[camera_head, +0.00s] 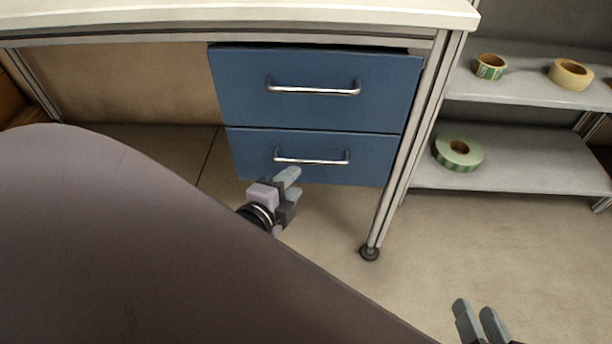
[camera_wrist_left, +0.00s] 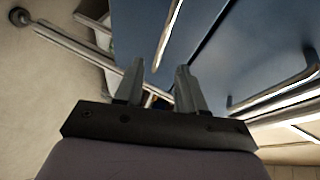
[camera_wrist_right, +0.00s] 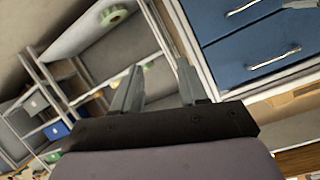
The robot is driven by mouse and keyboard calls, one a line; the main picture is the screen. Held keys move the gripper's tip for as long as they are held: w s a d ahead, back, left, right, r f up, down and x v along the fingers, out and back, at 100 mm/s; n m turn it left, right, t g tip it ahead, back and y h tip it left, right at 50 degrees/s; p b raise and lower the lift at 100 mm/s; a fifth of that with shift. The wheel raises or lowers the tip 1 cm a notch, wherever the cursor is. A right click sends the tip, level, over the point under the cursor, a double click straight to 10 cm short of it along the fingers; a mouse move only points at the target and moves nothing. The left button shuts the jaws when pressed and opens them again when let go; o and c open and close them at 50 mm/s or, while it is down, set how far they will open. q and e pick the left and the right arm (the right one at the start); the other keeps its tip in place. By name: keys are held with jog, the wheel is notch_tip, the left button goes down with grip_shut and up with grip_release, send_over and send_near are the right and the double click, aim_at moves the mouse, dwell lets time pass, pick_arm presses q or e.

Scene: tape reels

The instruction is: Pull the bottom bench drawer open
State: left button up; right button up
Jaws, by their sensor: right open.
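The bottom bench drawer (camera_head: 365,160) is blue and flush below the top drawer (camera_head: 320,108); both look shut. Its silver bar handle (camera_head: 312,161) runs across its front, and in the left wrist view the handle (camera_wrist_left: 169,38) lies just beyond the fingertips. My left gripper (camera_head: 293,182) is open and empty, just in front of and slightly below the handle's left half in the head view, with nothing between its fingers. My right gripper (camera_head: 475,308) is open and empty, low at the right over the floor. The drawers also show tilted in the right wrist view.
A bench leg (camera_head: 415,140) stands right of the drawers, ending in a black foot (camera_head: 370,253). Shelves (camera_head: 540,165) at the right hold tape reels, with a green one (camera_head: 458,153) on the lower shelf. The floor in front of the drawers is clear.

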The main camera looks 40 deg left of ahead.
aim_at(308, 163)
pick_arm(q)
jog(key=shift+m+t+y, duration=0.3)
jog(key=shift+m+t, duration=0.2)
jog(key=shift+m, duration=0.1)
jog(key=shift+a+f+b+x, duration=0.15)
jog(key=shift+b+x, duration=0.75)
jog(key=shift+x, duration=1.15)
jog(key=shift+a+f+b+x, duration=0.1)
jog(key=shift+b+x, duration=0.8)
jog(key=shift+x, duration=1.15)
jog(key=shift+s, duration=0.1)
grip_shut()
